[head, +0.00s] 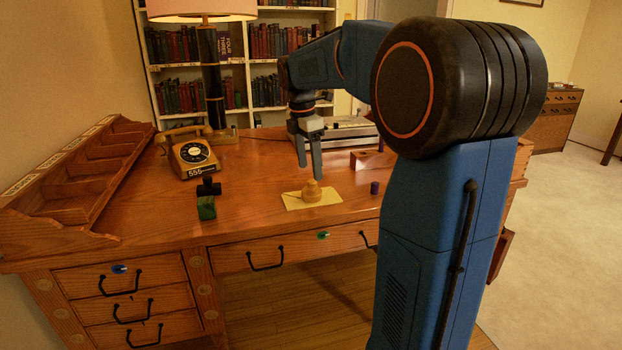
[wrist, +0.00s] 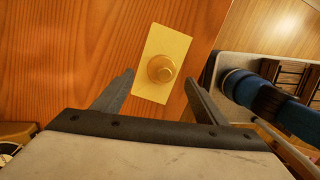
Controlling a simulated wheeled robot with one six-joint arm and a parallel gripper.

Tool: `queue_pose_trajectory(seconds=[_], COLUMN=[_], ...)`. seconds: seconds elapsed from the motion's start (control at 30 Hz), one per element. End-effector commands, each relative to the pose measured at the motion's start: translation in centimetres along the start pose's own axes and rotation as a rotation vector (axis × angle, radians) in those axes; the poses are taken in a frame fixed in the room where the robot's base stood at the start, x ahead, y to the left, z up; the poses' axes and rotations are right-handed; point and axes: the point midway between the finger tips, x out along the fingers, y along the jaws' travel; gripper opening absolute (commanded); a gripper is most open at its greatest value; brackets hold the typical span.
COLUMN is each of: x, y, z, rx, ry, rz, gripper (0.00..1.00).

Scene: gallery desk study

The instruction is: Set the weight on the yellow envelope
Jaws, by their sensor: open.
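The yellow envelope (head: 293,202) lies flat on the desk near its front edge. The brass-coloured weight (head: 312,192) stands upright on the envelope, right of its middle in the head view. My gripper (head: 309,172) is open and empty above the desk, behind and above the weight. In the wrist view my gripper's fingertips (wrist: 158,77) are spread to either side of the envelope, apart from the weight.
A dark green bottle (head: 207,201) stands left of the envelope, with a telephone (head: 193,155) behind it. A small purple cylinder (head: 375,188) and a wooden block (head: 372,160) are to the right. A lamp (head: 211,75) stands at the back. Bare desk lies around the envelope.

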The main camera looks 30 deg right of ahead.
Motion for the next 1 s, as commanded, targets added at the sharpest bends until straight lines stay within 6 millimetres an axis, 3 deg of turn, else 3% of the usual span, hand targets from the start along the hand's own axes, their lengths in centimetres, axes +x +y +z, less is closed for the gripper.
queue_pose_trajectory(seconds=[0.1, 0.3, 0.67, 0.77, 1.0], x=[-2.3, -5.0, -6.0, -5.9, -4.5], y=[0.1, 0.0, -0.4, -1.8, -8.4], z=[0.0, 0.0, -0.3, -1.1, -4.6], rx=[0.0, -0.001, 0.013, 0.071, 0.362], ry=[0.0, 0.0, 0.001, 0.005, 0.043], rz=[0.003, 0.002, 0.005, 0.024, 0.105], gripper=[0.66, 0.66, 0.66, 0.66, 0.66])
